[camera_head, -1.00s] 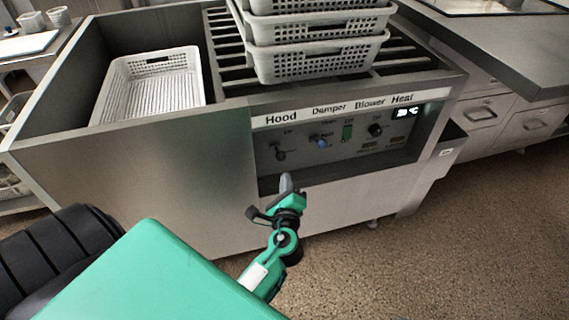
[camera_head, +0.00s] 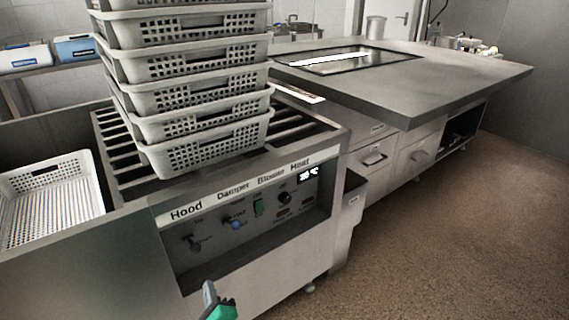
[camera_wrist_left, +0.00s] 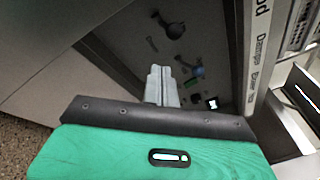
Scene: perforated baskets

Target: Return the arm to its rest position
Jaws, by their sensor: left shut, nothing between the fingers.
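My left gripper (camera_head: 209,296) shows at the bottom edge of the head view, in front of the machine's front face and below the control panel (camera_head: 250,222). Only its grey fingertips and a bit of green body are in sight there. In the left wrist view its fingers (camera_wrist_left: 161,82) are shut together with nothing between them, and the panel's knobs and switch lie beyond them. The gripper appears apart from the panel. The rest of my left arm is out of the head view. My right gripper is not in view.
A stack of several perforated baskets (camera_head: 190,94) stands on the slatted top of the machine. Another basket (camera_head: 52,207) sits in the bay at left. A steel counter (camera_head: 440,82) with drawers stands at right. The floor (camera_head: 440,235) at right is clear.

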